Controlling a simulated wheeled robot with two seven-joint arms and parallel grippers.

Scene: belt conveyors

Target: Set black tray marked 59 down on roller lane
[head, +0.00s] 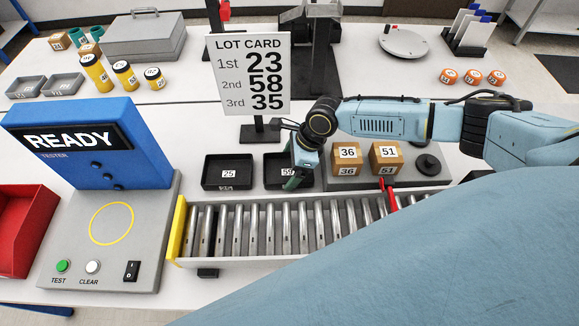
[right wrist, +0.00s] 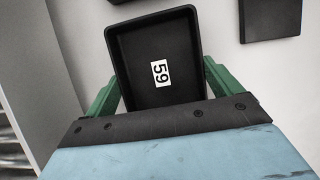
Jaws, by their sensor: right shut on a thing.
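The black tray marked 59 (head: 274,171) is behind the roller lane, partly hidden by my right gripper in the head view. In the right wrist view the tray (right wrist: 135,55) lies between the two green fingers of my right gripper (right wrist: 160,88), with its 59 label facing up. My right gripper (head: 292,182) is shut on the tray. Whether the tray touches the table is hard to tell. The roller lane (head: 300,222) runs across the front, with bare metal rollers at its left part. My left gripper is not in view.
A black tray marked 25 (head: 228,172) stands just left. Boxes marked 36 (head: 347,153) and 51 (head: 386,156) stand on a grey base to the right. The lot card sign (head: 250,75) is behind. A red stop (head: 389,197) crosses the lane; the blue tester (head: 90,145) is left.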

